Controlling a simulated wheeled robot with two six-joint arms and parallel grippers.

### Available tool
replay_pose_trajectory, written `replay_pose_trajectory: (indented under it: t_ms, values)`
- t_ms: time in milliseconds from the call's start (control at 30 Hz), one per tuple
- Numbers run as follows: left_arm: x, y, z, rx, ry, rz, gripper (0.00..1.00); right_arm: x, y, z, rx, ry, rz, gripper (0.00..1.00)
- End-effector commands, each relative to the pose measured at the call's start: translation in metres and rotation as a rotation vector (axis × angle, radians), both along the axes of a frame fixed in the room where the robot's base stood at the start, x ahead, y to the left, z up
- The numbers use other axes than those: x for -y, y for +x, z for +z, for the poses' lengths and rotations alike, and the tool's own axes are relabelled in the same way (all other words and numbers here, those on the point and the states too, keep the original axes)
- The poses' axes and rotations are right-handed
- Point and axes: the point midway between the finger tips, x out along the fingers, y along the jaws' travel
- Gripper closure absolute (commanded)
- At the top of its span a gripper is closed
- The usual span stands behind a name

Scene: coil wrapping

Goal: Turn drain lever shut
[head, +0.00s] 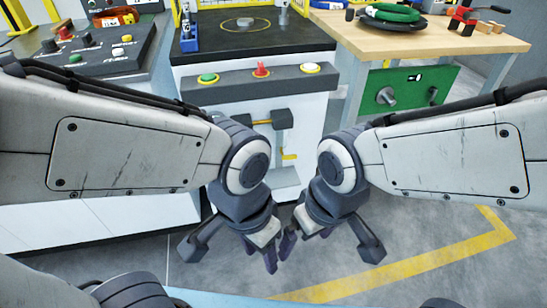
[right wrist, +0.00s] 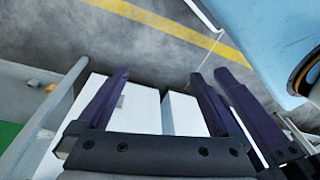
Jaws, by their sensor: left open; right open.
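On the white cabinet front (head: 308,138), below the button panel, a short yellow bar (head: 262,122) meets a dark block (head: 283,118). A small yellow angled piece (head: 289,156) shows lower down, close to my right arm. I cannot tell for sure which of these is the drain lever; my arms hide part of this area. My left gripper (head: 232,256) is open and empty, pointing down in front of the cabinet. My right gripper (head: 330,248) is open and empty beside it; its spread fingers also show in the right wrist view (right wrist: 165,98). Neither gripper touches the yellow parts.
A wooden table (head: 385,45) with a green coil (head: 392,12) stands at the right, a control console (head: 90,52) at the left. Grey floor with a yellow line (head: 430,262) is clear.

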Motion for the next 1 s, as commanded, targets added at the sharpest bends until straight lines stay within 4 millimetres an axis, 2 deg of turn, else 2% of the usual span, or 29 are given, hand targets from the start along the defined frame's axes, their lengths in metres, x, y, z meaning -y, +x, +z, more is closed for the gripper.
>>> replay_pose_trajectory:
  t_ms: [33,167,200,300,400,500,600,700,833,1000]
  values:
    - [0.0,0.0,-0.016,0.0,0.0,0.0,0.5,-0.008,0.023,-0.022,0.04,0.02,-0.029,0.0]
    - [0.0,0.0,-0.041,-0.001,0.001,0.0,0.5,-0.033,0.102,-0.065,0.211,0.113,-0.106,0.0]
    - [0.0,0.0,-0.048,-0.001,0.001,0.0,0.5,-0.04,0.128,-0.079,0.273,0.146,-0.129,0.0]
    - [0.0,0.0,-0.067,-0.001,0.001,0.0,0.5,-0.052,0.191,-0.11,0.427,0.228,-0.184,0.0]
    - [0.0,0.0,-0.085,0.0,0.0,0.0,0.5,-0.055,0.246,-0.141,0.579,0.311,-0.231,0.0]
    - [0.0,0.0,-0.103,0.0,0.0,0.0,0.5,-0.051,0.292,-0.171,0.734,0.392,-0.273,0.0]
    - [0.0,0.0,-0.12,0.0,0.0,0.0,0.5,-0.042,0.327,-0.199,0.885,0.472,-0.309,0.0]
    - [0.0,0.0,-0.134,0.0,0.0,0.0,0.5,-0.029,0.347,-0.221,1.019,0.545,-0.337,0.0]
    - [0.0,0.0,-0.146,0.0,0.0,0.0,0.5,-0.014,0.358,-0.24,1.152,0.616,-0.359,0.0]
    - [0.0,0.0,-0.153,0.0,0.0,0.0,0.5,-0.003,0.36,-0.249,1.244,0.667,-0.371,0.0]
